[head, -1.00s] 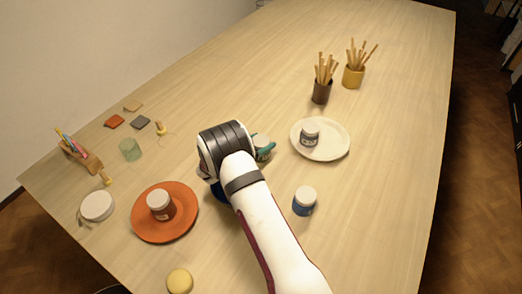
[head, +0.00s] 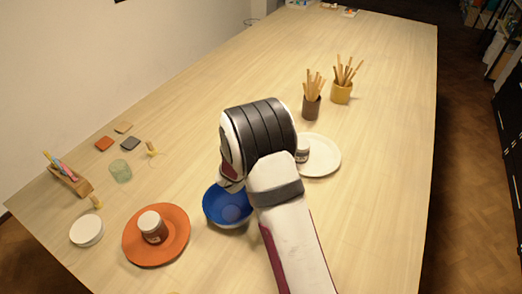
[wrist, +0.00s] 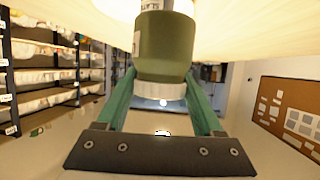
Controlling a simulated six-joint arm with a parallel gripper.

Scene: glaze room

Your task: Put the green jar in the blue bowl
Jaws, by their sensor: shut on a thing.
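The green jar (wrist: 165,48) has a dull green body and a white lid (wrist: 160,90). In the wrist view it sits between the two green fingers of my gripper (wrist: 161,82), which is shut on it around the lid end. The head view hides the jar and my fingers behind my wrist. The blue bowl (head: 222,214) stands on the table just below and left of my wrist in the head view. Its visible inside looks empty, and its right part is partly covered by my arm.
An orange plate (head: 178,246) with a brown jar (head: 152,227) lies left of the bowl. A white plate (head: 327,158) with another jar (head: 302,152) is right of my wrist. Two pots of sticks (head: 312,106) (head: 342,92) stand behind.

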